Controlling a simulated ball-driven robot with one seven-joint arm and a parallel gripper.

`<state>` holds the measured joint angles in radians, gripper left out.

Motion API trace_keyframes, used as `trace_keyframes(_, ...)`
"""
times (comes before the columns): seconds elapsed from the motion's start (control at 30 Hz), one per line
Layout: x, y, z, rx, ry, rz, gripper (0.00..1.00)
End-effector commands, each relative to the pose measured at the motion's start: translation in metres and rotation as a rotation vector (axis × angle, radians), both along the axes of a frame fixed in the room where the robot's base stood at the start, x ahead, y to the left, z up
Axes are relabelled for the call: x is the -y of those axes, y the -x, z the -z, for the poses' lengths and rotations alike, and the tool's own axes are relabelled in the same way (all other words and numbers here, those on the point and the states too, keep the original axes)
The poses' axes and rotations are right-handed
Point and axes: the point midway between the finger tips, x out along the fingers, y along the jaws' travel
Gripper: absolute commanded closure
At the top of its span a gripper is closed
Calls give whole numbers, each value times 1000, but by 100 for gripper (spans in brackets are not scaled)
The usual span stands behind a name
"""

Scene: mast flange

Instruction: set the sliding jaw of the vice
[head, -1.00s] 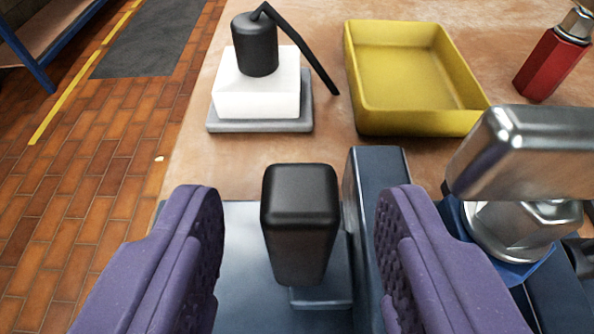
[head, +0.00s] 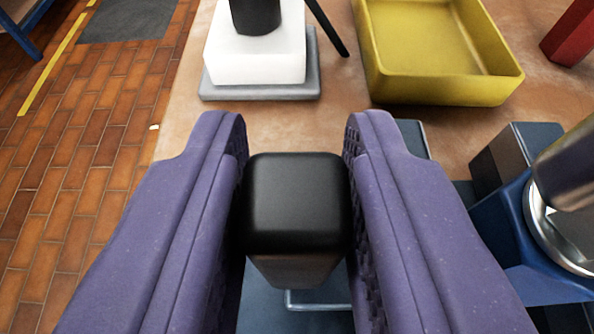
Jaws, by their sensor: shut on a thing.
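My gripper (head: 296,190) has two purple fingers, shut on the black upright handle (head: 296,205), one finger on each side of it. The handle stands on the blue-grey vice (head: 315,300), whose base shows below it and between the fingers. A dark blue block of the vice (head: 412,136) shows just behind the right finger, partly hidden. Which part of the vice is the sliding jaw I cannot tell for certain, as the fingers cover much of it.
A yellow tray (head: 488,90) lies at the back right. A white block (head: 255,62) with a black cylinder on top stands on a grey plate (head: 262,90). At right are a blue part with a metal fitting (head: 560,225) and a red object (head: 575,35). Brick floor lies left.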

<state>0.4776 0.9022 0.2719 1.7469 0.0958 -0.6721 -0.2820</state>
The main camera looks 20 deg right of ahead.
Motion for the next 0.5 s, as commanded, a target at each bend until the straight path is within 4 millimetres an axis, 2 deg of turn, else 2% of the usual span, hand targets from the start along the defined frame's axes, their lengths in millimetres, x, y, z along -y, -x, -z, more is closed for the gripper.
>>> trace_keyframes(0.03,-14,-4,1,3,0,-8,100)
trace_keyframes(0.2,-38,-11,1,3,0,-6,100)
trace_keyframes(0.5,-43,-13,-1,3,-3,-5,100)
